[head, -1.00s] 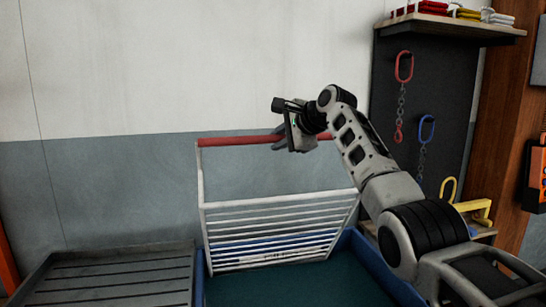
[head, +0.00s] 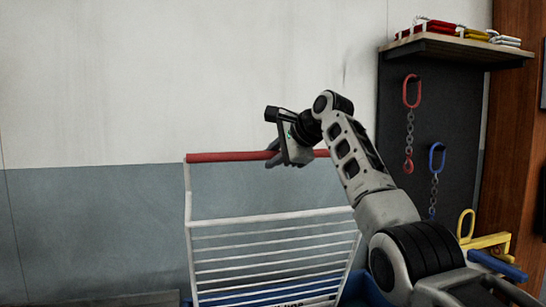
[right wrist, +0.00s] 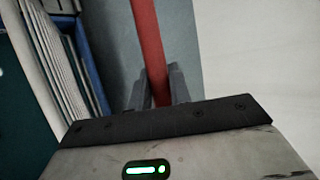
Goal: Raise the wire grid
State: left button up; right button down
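The white wire grid (head: 270,250) hangs tilted below its red top bar (head: 225,157) in the head view. Its lower end is cut off by the picture's bottom edge. The grid's white wires (right wrist: 52,60) show at the left there. My left gripper is not in view.
A blue bin (head: 362,288) is partly visible below the grid. At the right, a dark panel carries a red hook with chain (head: 410,95) and a blue one (head: 437,160), under a shelf (head: 455,48). A yellow piece (head: 487,241) lies lower right. The wall above the bar is clear.

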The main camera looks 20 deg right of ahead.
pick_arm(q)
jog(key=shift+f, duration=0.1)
pick_arm(e)
jog(key=c, duration=1.3)
grip_release()
jog(key=shift+d+f, duration=0.15)
jog(key=shift+f, duration=0.05)
jog(key=shift+r, duration=0.1)
jog(key=shift+s+d+r, duration=0.1)
jog(key=shift+s+r, duration=0.05)
jog(key=shift+s, duration=0.1)
pick_arm(q)
jog(key=b, duration=0.2)
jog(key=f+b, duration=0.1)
jog(key=b, duration=0.1)
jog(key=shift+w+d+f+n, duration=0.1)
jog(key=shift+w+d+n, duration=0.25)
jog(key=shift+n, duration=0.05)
pick_arm(e)
jog(key=v, duration=1.5)
jog(key=shift+d, duration=0.1)
